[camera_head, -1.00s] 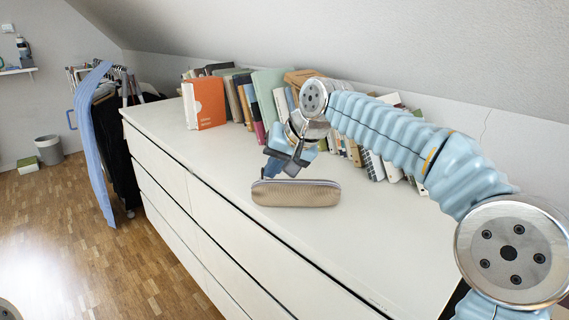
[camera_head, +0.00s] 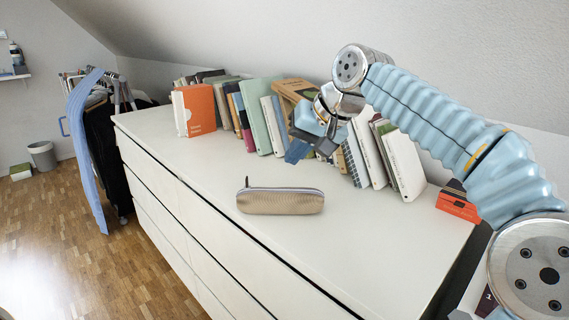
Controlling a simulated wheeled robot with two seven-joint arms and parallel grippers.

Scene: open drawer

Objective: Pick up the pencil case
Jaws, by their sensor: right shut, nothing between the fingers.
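The pencil case (camera_head: 281,201) is tan with a dark zip along its top and a small pull tab at its left end. It lies on the white dresser top (camera_head: 345,245) near the front edge. My right gripper (camera_head: 292,154) is above and behind the case, in front of the row of books. It is shut and empty, apart from the case. My left gripper does not show.
A row of books (camera_head: 274,122) stands along the wall behind the gripper, with an orange book (camera_head: 197,109) at the left end. The dresser top around the case is clear. A clothes rack (camera_head: 92,150) stands beyond the dresser's left end.

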